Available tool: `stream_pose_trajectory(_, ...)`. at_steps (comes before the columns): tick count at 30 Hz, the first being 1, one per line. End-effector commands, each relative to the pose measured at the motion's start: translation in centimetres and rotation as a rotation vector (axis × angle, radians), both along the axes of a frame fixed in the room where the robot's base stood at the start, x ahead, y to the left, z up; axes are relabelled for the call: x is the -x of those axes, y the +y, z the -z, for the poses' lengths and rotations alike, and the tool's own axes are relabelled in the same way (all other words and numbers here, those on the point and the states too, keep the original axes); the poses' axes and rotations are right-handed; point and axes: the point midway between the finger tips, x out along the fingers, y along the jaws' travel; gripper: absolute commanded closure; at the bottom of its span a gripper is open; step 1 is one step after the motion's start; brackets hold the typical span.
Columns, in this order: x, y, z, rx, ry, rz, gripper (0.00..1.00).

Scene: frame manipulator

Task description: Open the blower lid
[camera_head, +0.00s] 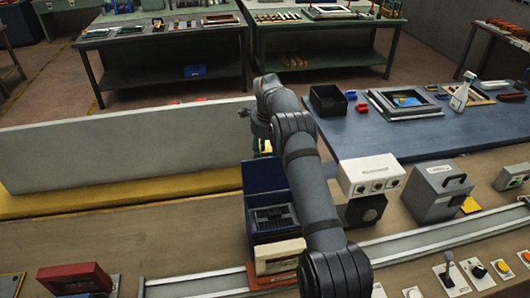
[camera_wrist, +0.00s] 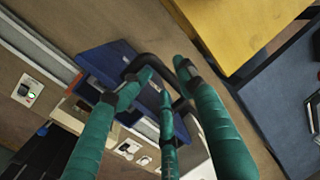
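The blower appears to be the dark blue box (camera_head: 270,192) on the near bench, with a black grille (camera_head: 270,219) inside its front. Its upper blue panel looks raised and upright, though my arm covers the right side. In the wrist view the blue panel (camera_wrist: 97,60) carries a black loop handle (camera_wrist: 149,61). My gripper (camera_wrist: 164,76) has green fingers spread around this handle, with gaps between the tips. I cannot tell whether they touch it. In the head view my gripper (camera_head: 264,147) is just behind the box's top edge, mostly hidden by my arm.
A white box (camera_head: 371,174) and a grey box with a black handle (camera_head: 436,192) stand right of the blower. A low grey wall (camera_head: 120,150) and yellow strip (camera_head: 120,200) lie behind left. A blue table (camera_head: 400,135) is behind right. Rails and switches line the front.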

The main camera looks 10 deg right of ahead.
Motion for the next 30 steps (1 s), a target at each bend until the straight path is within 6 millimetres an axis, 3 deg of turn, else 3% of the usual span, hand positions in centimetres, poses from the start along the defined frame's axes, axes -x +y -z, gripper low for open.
stream_pose_trajectory(8,0.2,0.1,-1.1,-0.001,-0.001,0.000,0.61)
stream_pose_trajectory(21,1.9,0.1,-9.6,-0.001,-0.003,0.000,0.61)
stream_pose_trajectory(30,2.4,0.0,-11.8,0.000,0.000,-0.001,0.61)
